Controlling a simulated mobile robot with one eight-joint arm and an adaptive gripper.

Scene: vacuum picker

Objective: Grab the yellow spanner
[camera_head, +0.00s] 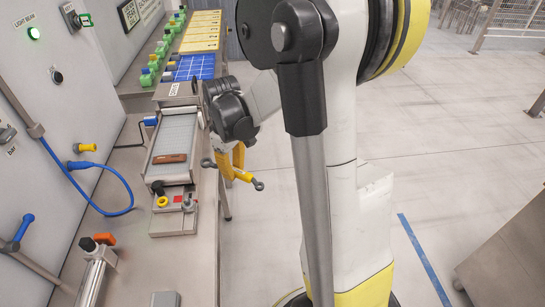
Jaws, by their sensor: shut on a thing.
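The yellow spanner (244,177) has dark ends and a yellow middle. It hangs in the air beside the right edge of the bench, above the pale floor, sloping down to the right. My gripper (231,165) points down from the dark wrist and is shut on the spanner near its middle. The gripper's yellow fingers and the spanner are much alike in colour, so the exact contact is hard to make out. Both dark ends stick out on either side of the fingers.
The steel bench (208,240) runs along the left. On it are a grey ribbed tray (176,134) with a brown piece (170,158), and a blue grid tray (193,67) behind. A cabinet with a blue hose (92,165) stands left.

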